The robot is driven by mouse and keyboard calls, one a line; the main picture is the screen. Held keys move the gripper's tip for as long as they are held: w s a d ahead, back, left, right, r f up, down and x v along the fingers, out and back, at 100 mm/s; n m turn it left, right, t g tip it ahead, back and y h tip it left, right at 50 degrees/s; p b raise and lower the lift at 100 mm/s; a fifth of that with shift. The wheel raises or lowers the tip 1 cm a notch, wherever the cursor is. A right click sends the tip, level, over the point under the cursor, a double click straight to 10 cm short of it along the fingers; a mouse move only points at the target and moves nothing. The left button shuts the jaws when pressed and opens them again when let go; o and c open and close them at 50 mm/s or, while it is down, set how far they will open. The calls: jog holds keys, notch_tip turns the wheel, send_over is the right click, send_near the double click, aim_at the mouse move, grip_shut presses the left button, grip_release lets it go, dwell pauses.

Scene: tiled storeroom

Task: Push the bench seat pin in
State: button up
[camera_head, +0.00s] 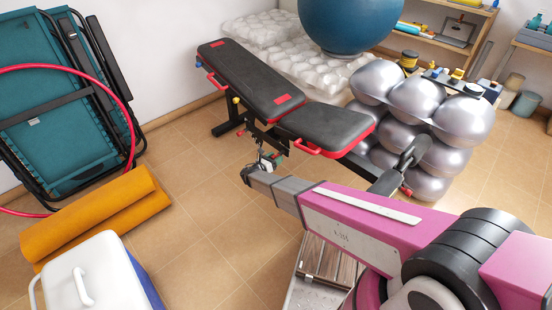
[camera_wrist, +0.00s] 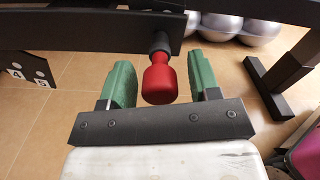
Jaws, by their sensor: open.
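The weight bench (camera_head: 255,85) has a black padded back and seat (camera_head: 325,124) with red trim, and stands in the middle of the head view. In the wrist view, the red seat pin (camera_wrist: 159,80) sticks out toward me from the dark steel frame bar (camera_wrist: 90,30), with a dark collar behind its knob. My gripper (camera_wrist: 162,85) is open, with its green fingers on either side of the red knob and visible gaps on both sides. In the head view my gripper (camera_head: 268,160) is small and close to the frame beneath the seat; the pin is not clear there.
Silver balls (camera_head: 415,100) are stacked right of the bench. Rolled orange mats (camera_head: 95,215), a white-lidded cooler (camera_head: 95,275) and folded teal loungers (camera_head: 60,110) stand at left. A black bench leg (camera_wrist: 280,80) is right of my gripper. The tiled floor between is clear.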

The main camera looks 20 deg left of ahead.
jog(key=shift+w+d, duration=0.2)
jog(key=shift+w, duration=0.15)
grip_shut()
jog(key=shift+s+a, duration=0.25)
jog(key=shift+s, duration=0.25)
grip_release()
jog(key=v, duration=1)
jog(key=shift+s+a, duration=0.2)
jog(key=shift+s, duration=0.15)
